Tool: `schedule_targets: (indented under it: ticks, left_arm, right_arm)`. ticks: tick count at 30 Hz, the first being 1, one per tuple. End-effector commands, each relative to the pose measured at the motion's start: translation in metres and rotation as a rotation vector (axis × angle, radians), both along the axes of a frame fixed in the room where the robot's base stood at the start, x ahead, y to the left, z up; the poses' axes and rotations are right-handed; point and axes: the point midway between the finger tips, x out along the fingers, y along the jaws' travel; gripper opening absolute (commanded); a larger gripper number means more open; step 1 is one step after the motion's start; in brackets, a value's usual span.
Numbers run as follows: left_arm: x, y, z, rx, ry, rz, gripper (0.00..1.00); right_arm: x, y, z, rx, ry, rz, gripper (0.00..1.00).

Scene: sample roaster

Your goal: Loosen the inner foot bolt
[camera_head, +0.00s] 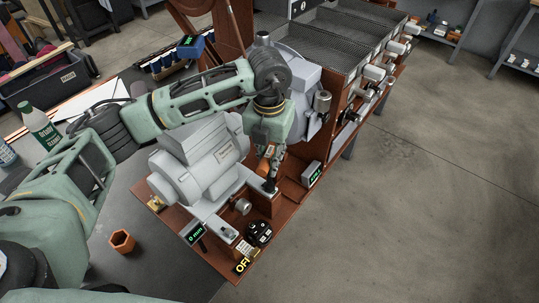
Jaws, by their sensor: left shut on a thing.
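My left arm reaches in from the left and over the grey motor (195,165). My left gripper (268,170) points down beside the motor's right side, shut on a small tool with an orange part (263,164). A dark piece (269,187) shows below the fingers, low on the red-brown base plate (220,262). I cannot tell whether it belongs to the tool or the base. The inner foot bolt cannot be made out; the gripper and motor cover that area. My right gripper is not in view.
Small displays stand at the plate's front (194,232) and right (312,173). A black dial (259,232) and an OFF label (241,265) sit near its front corner. Open floor lies right.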

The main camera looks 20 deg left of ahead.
Motion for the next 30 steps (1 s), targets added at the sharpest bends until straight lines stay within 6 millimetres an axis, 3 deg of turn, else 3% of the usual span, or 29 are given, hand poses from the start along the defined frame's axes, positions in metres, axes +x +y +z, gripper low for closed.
schedule_targets:
  ticks: [8,21,30]
  left_arm:
    - [0.0,0.0,0.004,-0.001,-0.002,0.001,0.0]
    - [0.001,0.0,0.033,-0.001,-0.003,0.001,0.0]
    - [0.0,0.0,0.034,-0.001,-0.001,0.001,0.0]
  right_arm:
    - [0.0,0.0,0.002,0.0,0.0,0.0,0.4]
    - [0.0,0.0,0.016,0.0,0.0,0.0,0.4]
    - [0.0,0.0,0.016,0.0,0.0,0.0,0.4]
